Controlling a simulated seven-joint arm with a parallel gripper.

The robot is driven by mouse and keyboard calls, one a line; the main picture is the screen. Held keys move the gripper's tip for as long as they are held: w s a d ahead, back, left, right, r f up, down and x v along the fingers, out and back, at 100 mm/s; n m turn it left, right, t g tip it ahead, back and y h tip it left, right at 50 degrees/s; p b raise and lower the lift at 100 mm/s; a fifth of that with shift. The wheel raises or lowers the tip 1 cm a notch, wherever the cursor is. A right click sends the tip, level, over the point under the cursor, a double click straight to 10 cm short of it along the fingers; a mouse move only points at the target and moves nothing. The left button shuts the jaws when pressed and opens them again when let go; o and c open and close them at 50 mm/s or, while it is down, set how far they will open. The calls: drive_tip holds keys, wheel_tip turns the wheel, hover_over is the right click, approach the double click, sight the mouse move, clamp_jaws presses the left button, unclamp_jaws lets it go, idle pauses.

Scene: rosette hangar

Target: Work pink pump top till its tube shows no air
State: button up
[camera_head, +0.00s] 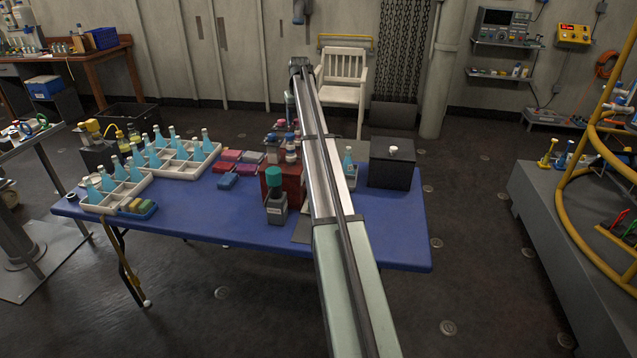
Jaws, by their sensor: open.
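I cannot make out a pink pump top or its tube in the head view. My arm crosses the middle of the table and covers part of what stands behind it. A dark bottle with a teal top (275,207) stands upright at the table's front, left of my arm. Behind it is a red rack (289,184) with several small capped bottles, partly covered by my arm. I cannot tell whether a pump is among them.
Right of my arm are a flask (349,178) and a black box (390,167). The table's front right is clear. A yellow-railed platform (530,185) stands at right.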

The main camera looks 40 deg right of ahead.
drive_tip(key=shift+r, duration=3.55)
